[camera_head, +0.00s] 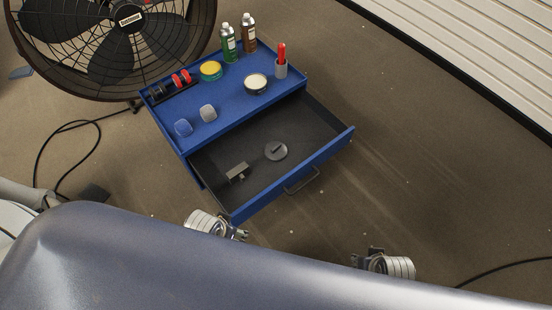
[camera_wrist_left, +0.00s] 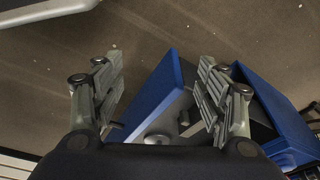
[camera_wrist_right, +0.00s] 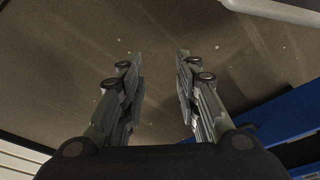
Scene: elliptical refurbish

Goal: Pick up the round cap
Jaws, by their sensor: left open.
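A round grey cap (camera_head: 275,151) with a raised bar across its top lies flat in the open drawer (camera_head: 310,125) of the blue cart. It also shows, partly hidden, in the left wrist view (camera_wrist_left: 157,138). My left gripper (camera_head: 240,234) is just outside the drawer's front left corner, apart from the cap. In the left wrist view its fingers (camera_wrist_left: 160,65) are wide apart and empty, with the blue drawer front between them. My right gripper (camera_head: 368,258) is over the floor, right of the drawer. The right wrist view shows its fingers (camera_wrist_right: 160,65) apart and empty.
A grey block-like part (camera_head: 238,171) lies left of the cap. The drawer front has a dark handle (camera_head: 302,182). The cart top (camera_head: 225,107) holds bottles, tins and small tools. A large fan (camera_head: 110,40) stands behind left. Floor to the right is clear.

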